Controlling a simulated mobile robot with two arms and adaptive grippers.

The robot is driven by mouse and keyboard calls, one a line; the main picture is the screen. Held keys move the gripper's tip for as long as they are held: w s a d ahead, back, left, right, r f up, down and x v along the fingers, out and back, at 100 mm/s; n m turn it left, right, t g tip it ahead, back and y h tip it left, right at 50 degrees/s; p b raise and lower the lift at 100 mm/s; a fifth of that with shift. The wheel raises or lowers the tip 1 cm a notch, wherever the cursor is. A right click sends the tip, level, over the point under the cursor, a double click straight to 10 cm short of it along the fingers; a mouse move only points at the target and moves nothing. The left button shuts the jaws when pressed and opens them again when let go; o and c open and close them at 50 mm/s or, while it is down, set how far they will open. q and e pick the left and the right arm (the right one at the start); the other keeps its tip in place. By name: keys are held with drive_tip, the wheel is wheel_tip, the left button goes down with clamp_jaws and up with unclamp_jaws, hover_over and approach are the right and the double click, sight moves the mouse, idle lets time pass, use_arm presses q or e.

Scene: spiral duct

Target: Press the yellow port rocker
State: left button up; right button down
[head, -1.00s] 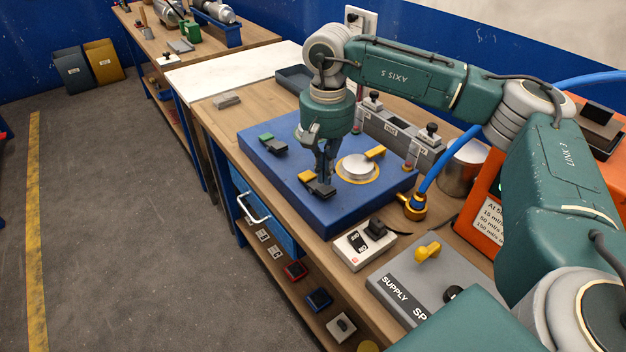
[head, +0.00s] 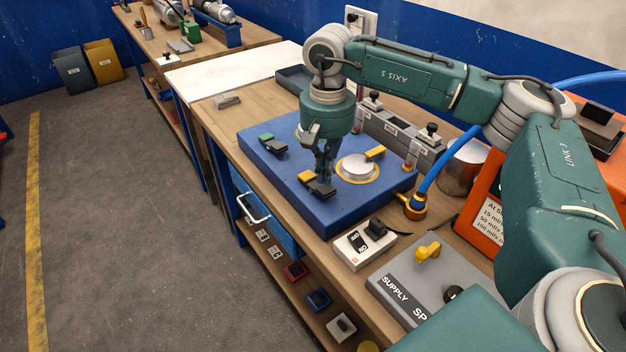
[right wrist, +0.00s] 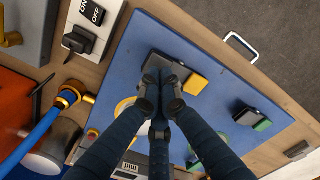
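The port rocker (head: 316,184) is a black rocker with a yellow end, on the blue panel (head: 260,165) near its front edge. In the right wrist view its yellow end (right wrist: 195,83) shows just beside my fingertips. My right gripper (head: 325,175) points down at this rocker, with its dark fingers drawn together and nothing between them. In the right wrist view the fingertips (right wrist: 161,100) overlap the rocker's black part; I cannot tell whether they touch it. My left gripper is out of view.
A black rocker with a green end (head: 273,143) lies further left on the panel. A silver disc (head: 357,168) with a yellow tab is right of my fingers. An ON/OFF switch box (head: 364,243) and a grey supply box (head: 400,285) stand in front.

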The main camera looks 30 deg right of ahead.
sight(325, 187)
drive_tip(key=shift+f+b, duration=0.85)
drive_tip(key=shift+f, duration=0.4)
idle(0.3)
drive_tip(key=shift+r, duration=0.1)
drive_tip(key=shift+r+p, duration=2.4)
drive_tip(key=shift+r, duration=1.1)
drive_tip(key=shift+f, duration=0.1)
